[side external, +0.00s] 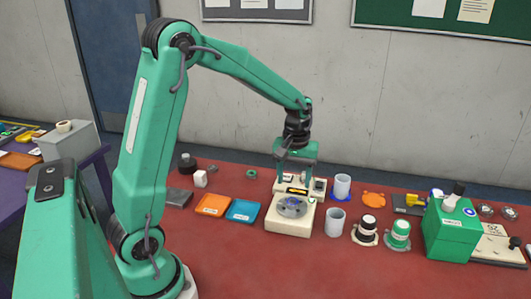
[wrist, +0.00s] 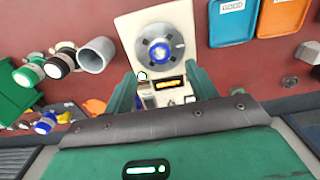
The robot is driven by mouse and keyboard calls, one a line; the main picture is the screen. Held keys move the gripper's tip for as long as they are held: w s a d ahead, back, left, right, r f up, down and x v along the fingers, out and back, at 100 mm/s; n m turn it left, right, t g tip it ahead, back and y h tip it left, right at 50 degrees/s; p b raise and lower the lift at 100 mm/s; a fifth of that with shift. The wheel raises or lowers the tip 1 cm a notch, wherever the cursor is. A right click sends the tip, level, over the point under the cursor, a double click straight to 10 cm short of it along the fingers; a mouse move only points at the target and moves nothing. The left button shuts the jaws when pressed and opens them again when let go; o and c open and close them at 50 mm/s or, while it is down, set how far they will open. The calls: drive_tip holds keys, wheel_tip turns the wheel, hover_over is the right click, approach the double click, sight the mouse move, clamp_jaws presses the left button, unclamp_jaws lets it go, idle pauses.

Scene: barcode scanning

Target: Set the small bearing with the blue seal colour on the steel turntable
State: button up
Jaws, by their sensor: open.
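The steel turntable (side external: 281,210) sits on a cream base in the middle of the table. In the wrist view the turntable (wrist: 143,58) is a round grey disc, and a small bearing with a blue seal (wrist: 160,52) rests near its centre. In the side view, the bearing (side external: 291,204) is too small for its colour to be clear. My gripper (side external: 296,181) is above and behind the turntable. In the wrist view my gripper (wrist: 163,78) has its fingers spread wide, with nothing held between them.
A station with an orange-lit display (side external: 297,191) stands right behind the turntable. Orange (side external: 213,205) and blue (side external: 243,211) trays lie left; a green ring (side external: 252,173) lies behind them. Pale cups (side external: 335,222), capped jars and a green box (side external: 450,232) stand right. The front table is clear.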

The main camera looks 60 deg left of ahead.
wheel_tip(320, 180, up, 5)
drive_tip(key=shift+r, duration=0.2)
drive_tip(key=shift+s+d, duration=0.1)
idle(0.6)
drive_tip(key=s+d+r+m+t, duration=0.2)
drive_tip(key=s+d+r+m, duration=0.1)
drive_tip(key=s, duration=0.6)
drive_tip(key=s+d+r+m+t, duration=0.3)
drive_tip(key=s+d+m, duration=0.2)
drive_tip(key=s, duration=0.4)
drive_tip(key=shift+s+d+r+m+t, duration=0.2)
drive_tip(key=shift+r+m+t, duration=0.1)
drive_tip(key=shift+m, duration=0.2)
